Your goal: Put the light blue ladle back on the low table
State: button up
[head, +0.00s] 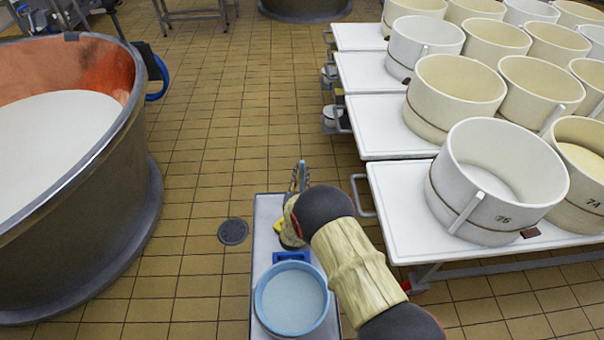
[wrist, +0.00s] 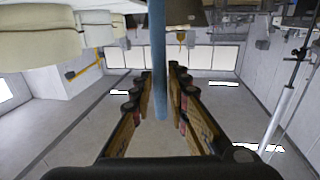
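The light blue ladle's straight handle (wrist: 158,50) runs down from the top of the wrist view and ends between the fingers of my gripper (wrist: 161,75). The fingers are close together, one on each side of the handle, and look shut on it. The ladle's bowl is not seen in the wrist view. In the head view my gripper (head: 299,178) is over the far part of the low table (head: 263,212), a narrow pale top. My arm covers much of its right side. I cannot tell whether the ladle touches the table.
A light blue round tub (head: 291,297) stands at the table's near end, with a dark blue item (head: 292,257) and a small yellow item (head: 277,225) beyond it. A large copper vat (head: 75,200) is left. White tables (head: 405,210) with moulds (head: 497,180) are right. Tiled floor lies between.

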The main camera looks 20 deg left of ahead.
jog(key=shift+o, duration=1.4)
jog(key=shift+r, duration=0.1)
jog(key=shift+r, duration=0.15)
jog(key=p+v, duration=0.3)
jog(key=v, duration=0.9)
